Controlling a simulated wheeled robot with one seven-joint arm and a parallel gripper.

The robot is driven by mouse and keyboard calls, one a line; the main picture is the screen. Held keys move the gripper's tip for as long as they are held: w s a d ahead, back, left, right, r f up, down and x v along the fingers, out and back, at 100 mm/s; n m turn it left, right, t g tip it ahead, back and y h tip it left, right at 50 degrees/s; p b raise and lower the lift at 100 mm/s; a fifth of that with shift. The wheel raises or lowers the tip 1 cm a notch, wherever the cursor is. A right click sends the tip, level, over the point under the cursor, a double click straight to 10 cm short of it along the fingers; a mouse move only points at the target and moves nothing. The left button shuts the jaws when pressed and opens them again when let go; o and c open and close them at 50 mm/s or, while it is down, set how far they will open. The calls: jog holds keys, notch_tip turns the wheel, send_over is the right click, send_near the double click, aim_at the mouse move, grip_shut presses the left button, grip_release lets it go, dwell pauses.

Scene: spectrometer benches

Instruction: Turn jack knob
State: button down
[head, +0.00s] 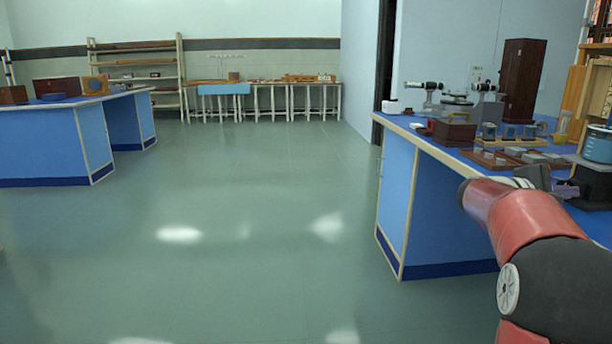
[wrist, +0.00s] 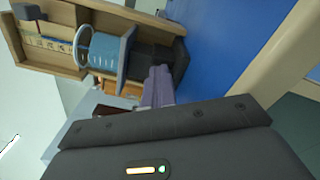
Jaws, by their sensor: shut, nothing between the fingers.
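My gripper (head: 568,189) is at the right of the head view, over the near part of the right bench. Its purple-grey fingers are together and empty; they also show in the wrist view (wrist: 159,85). The fingertips are right beside a dark jack (head: 592,187), which shows as a black block in the wrist view (wrist: 178,62). I cannot tell whether they touch it. A blue beaker (head: 598,146) stands on the jack's grey top plate (wrist: 128,52). The jack's knob cannot be made out; the fingers may cover it.
The blue-topped right bench (head: 413,129) also carries a spectrometer (head: 457,100), a brown box (head: 453,134) and trays of small parts (head: 497,160). A wooden rack (wrist: 50,60) stands behind the beaker. The floor (head: 230,210) left of the bench is clear.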

jog(key=shift+w+r, duration=0.1)
jog(key=shift+r, duration=0.05)
jog(key=shift+w+a+r, duration=0.1)
jog(key=shift+w+r, duration=0.2)
jog(key=shift+r, duration=0.3)
jog(key=shift+w, duration=0.1)
jog(key=shift+w+r+p, duration=0.15)
jog(key=shift+w+p, duration=0.05)
jog(key=shift+p, duration=0.1)
jog(key=shift+s+r, duration=0.1)
jog(key=shift+s+r, duration=0.1)
jog(key=shift+r, duration=0.15)
jog(key=shift+s+a+b, duration=0.2)
jog(key=shift+a+b, duration=0.2)
jog(key=shift+a, duration=1.1)
jog(key=shift+s+a+b, duration=0.15)
jog(key=shift+a+b, duration=0.25)
jog(key=shift+a, duration=1.05)
jog(key=shift+p, duration=0.35)
